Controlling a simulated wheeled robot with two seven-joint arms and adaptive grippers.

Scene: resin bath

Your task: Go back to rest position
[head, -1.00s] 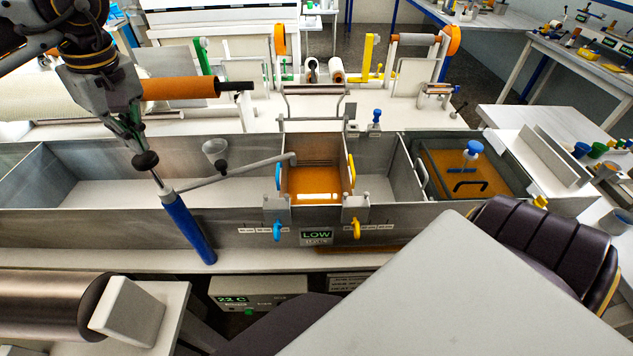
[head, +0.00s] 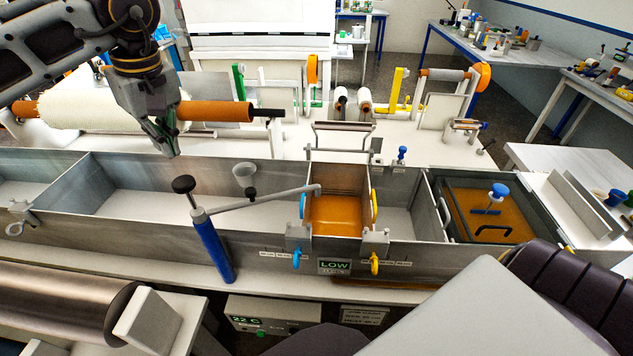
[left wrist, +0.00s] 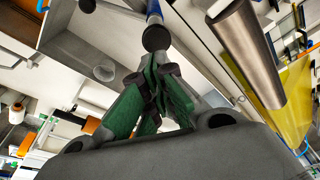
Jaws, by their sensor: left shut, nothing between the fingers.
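My left gripper (head: 170,150) hangs over the long metal bath (head: 130,222) at the upper left, fingers pointing down. It is shut and empty. In the left wrist view its green-padded fingers (left wrist: 152,98) are together. The blue post (head: 213,245) with a black knob (head: 183,184) stands at the bath's front wall, below and to the right of the gripper. The knob also shows in the left wrist view (left wrist: 156,38), in line with the fingertips. A gap separates gripper and knob in the head view. My right gripper is not in view.
A grey swing arm (head: 262,200) runs from the post to the amber resin section (head: 338,218). An orange roll (head: 215,111) lies behind my left gripper. A steel roller (head: 60,310) lies at front left.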

